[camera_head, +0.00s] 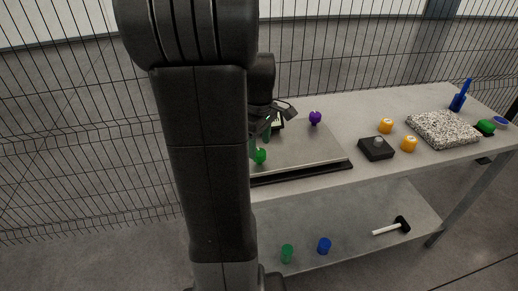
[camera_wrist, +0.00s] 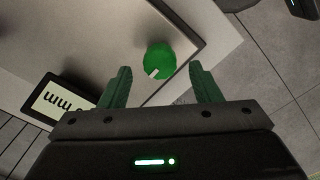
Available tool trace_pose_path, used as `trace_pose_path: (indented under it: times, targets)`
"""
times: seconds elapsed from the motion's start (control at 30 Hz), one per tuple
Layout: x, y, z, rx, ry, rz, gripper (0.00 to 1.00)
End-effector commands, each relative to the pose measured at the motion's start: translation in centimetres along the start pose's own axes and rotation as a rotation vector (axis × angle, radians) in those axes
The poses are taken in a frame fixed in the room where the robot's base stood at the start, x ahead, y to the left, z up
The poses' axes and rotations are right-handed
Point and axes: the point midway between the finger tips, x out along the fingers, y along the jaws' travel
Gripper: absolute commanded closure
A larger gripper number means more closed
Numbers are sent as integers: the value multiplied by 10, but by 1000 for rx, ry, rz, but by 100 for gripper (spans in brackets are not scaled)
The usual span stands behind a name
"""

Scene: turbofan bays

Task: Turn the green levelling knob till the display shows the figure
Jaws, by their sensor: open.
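A purple knob (camera_head: 315,118) stands at the plate's back.
On the bench to the right are a black box with a grey knob (camera_head: 376,148), orange-yellow pieces (camera_head: 409,144), a speckled slab (camera_head: 443,129) and a blue upright tool (camera_head: 461,96). The lower shelf holds green and blue cylinders (camera_head: 324,246) and a hammer (camera_head: 392,227). Wire fence stands behind.

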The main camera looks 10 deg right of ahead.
Motion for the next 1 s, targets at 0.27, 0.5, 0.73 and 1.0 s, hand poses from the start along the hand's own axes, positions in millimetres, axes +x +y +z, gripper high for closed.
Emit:
trace_pose_path:
  times: [0.27, 0.5, 0.73, 1.0]
  targets:
    - [25, 0, 0, 0, 0, 0, 43]
    - [27, 0, 0, 0, 0, 1, 43]
    - [27, 0, 0, 0, 0, 1, 78]
    - [26, 0, 0, 12, 0, 1, 87]
